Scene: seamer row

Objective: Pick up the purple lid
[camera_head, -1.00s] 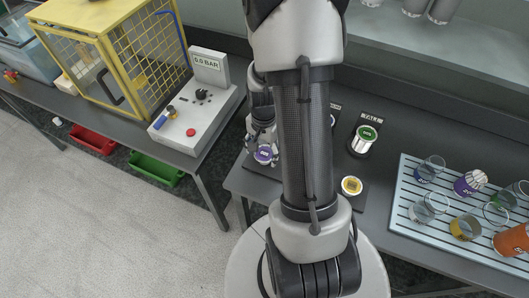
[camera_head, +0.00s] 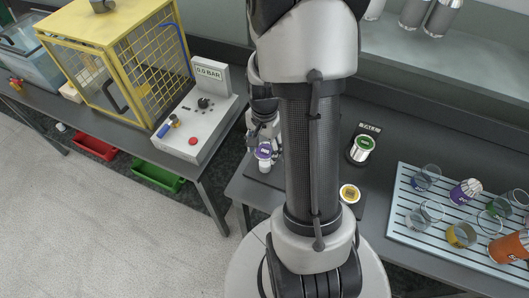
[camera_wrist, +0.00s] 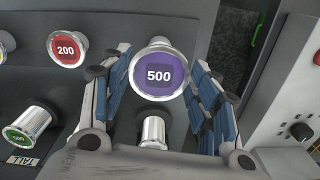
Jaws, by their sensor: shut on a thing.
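The purple lid (camera_wrist: 158,72), round with a silver rim and marked 500, is between the two blue-padded fingers of my gripper (camera_wrist: 160,62) in the wrist view. My gripper is shut on it. In the head view the purple lid (camera_head: 264,151) shows at the left end of the near table, with my gripper (camera_head: 262,138) just behind it and my arm partly in front. A silver cylindrical piece (camera_wrist: 152,132) shows below the lid in the wrist view; whether they touch is unclear.
A green lid (camera_head: 365,143) on a silver stand and a yellow lid (camera_head: 349,193) are on the same table. A red lid (camera_wrist: 67,47) marked 200 shows in the wrist view. A slatted tray (camera_head: 402,212) of glasses stands right, a grey control box (camera_head: 205,130) left.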

